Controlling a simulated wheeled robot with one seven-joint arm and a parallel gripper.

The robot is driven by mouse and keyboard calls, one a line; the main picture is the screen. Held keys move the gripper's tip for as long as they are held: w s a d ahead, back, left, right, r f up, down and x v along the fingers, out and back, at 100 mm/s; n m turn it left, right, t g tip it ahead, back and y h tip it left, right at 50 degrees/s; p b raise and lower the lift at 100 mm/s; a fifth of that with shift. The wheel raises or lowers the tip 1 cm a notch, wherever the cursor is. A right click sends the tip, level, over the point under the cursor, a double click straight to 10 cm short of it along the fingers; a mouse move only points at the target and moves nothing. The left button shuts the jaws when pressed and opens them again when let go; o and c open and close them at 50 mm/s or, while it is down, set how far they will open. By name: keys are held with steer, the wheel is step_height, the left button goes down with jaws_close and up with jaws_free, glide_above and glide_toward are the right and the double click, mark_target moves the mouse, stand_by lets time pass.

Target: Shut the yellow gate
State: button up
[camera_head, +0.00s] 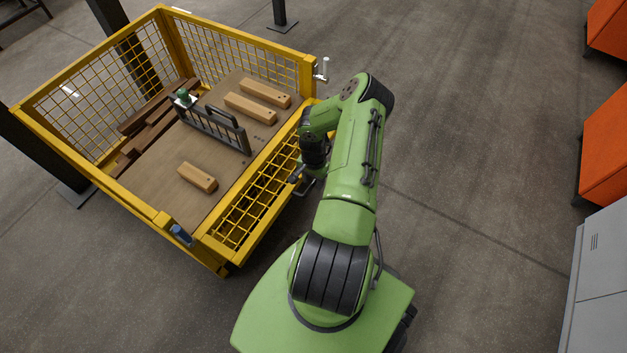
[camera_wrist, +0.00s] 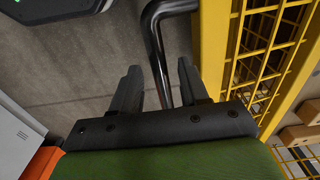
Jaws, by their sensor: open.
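The yellow gate (camera_head: 259,238) is the mesh panel along the near right side of a yellow cage (camera_head: 71,165). Its mesh faces upward in the head view, so it seems to lean outward; its exact angle is unclear. My gripper (camera_wrist: 158,66) is open, with its two dark fingers on either side of a bent dark metal bar (camera_wrist: 154,31). The bar looks like a handle beside the yellow frame (camera_wrist: 212,45); whether the fingers touch it is unclear. In the head view my arm partly hides the gate's far end and the gripper.
A blue latch part (camera_head: 181,235) sits at the cage's near corner, and a pale pin (camera_head: 325,67) at its far right corner. Wooden blocks (camera_head: 198,177) and a grey rack (camera_head: 214,130) lie inside. Open floor (camera_head: 470,190) extends right, towards orange and grey cabinets (camera_head: 600,275).

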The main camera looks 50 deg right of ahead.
jaws_close()
steer(key=shift+r, duration=0.1)
